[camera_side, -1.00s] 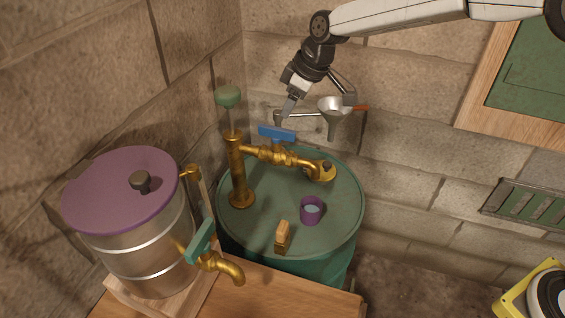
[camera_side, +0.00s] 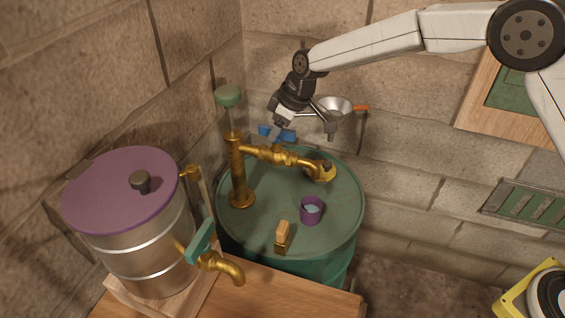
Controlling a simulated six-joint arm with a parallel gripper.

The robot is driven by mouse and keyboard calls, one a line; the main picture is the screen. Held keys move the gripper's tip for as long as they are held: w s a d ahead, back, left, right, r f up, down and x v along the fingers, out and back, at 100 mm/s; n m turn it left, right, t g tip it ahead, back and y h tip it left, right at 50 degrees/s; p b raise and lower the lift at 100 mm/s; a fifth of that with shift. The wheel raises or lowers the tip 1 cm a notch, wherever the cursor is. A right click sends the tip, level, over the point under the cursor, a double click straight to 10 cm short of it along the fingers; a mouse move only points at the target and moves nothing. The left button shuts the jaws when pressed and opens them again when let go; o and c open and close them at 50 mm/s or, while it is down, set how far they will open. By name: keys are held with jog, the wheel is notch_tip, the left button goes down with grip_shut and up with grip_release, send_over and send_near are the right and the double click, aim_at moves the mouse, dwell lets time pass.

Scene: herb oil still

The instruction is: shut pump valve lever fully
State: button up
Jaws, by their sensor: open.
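The pump (camera_side: 236,178) is brass with a green knob (camera_side: 228,95) on top and stands on a green drum. Its side pipe carries a valve (camera_side: 283,157) with a blue lever (camera_side: 287,138), lying crosswise in the picture, roughly along the pipe. My gripper (camera_side: 303,134) is open above the valve and points down. Its left finger overlaps the middle of the blue lever and hides part of it. I cannot tell whether they touch. The other finger hangs to the right, over the pipe's outlet side.
A purple cup (camera_side: 311,210) and a small wood-and-brass block (camera_side: 283,236) stand on the drum lid (camera_side: 255,225). A steel still (camera_side: 150,247) with a purple lid and teal-levered tap is at left. A funnel (camera_side: 338,104) hangs on the wall behind my gripper.

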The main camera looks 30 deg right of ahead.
grip_shut()
jog(key=shift+m, duration=0.7)
jog(key=m+t+h, duration=0.1)
jog(key=m, duration=0.2)
jog(key=shift+a+h, duration=0.1)
jog(key=shift+h, duration=0.2)
jog(key=m+h, duration=0.1)
jog(key=m, duration=0.3)
jog(key=shift+a+m+h, duration=0.1)
jog(key=shift+m+h, duration=0.3)
jog(key=m, duration=0.2)
jog(key=m+h, duration=0.1)
jog(key=m, duration=0.1)
jog(key=shift+a+h, duration=0.1)
jog(key=shift+h, duration=0.2)
jog(key=m, duration=0.2)
jog(key=m+g+h, duration=0.1)
jog(key=m, duration=0.2)
jog(key=shift+h, duration=0.3)
